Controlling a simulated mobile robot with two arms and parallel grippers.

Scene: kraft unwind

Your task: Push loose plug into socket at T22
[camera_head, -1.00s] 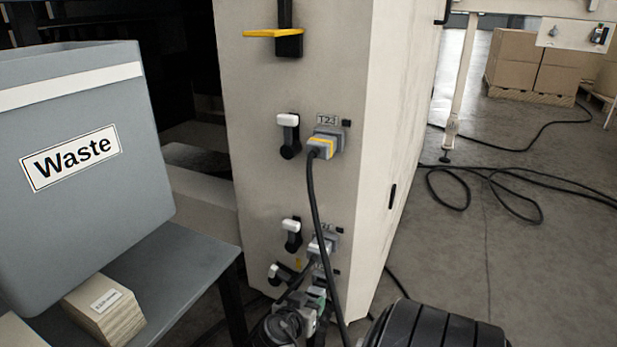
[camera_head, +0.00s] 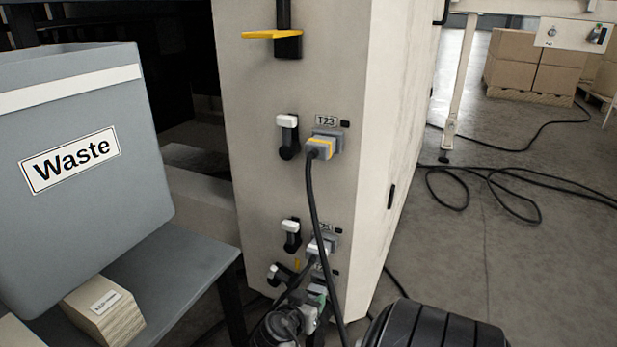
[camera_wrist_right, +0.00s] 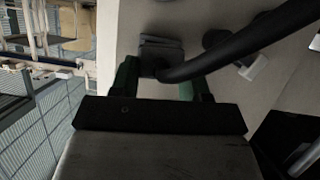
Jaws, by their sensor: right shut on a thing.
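My right gripper (camera_head: 314,297) is low at the front of the pale machine panel (camera_head: 270,185), below the middle plug. In the right wrist view its green-tipped fingers (camera_wrist_right: 160,84) are shut on a dark plug (camera_wrist_right: 149,64) with a thick black cable. The held plug is up against a grey socket (camera_wrist_right: 160,42) on the panel; I cannot tell how deep it sits. In the head view my gripper hides most of this spot, and the lower labels are unreadable. My left gripper is not in view.
A grey-yellow plug (camera_head: 320,148) sits in the socket marked T23; its cable hangs past my right gripper. Another plug (camera_head: 318,247) is below it. White-tipped levers (camera_head: 288,121) stand left of the sockets. A Waste bin (camera_head: 80,170) stands left. Cables lie on the floor at right.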

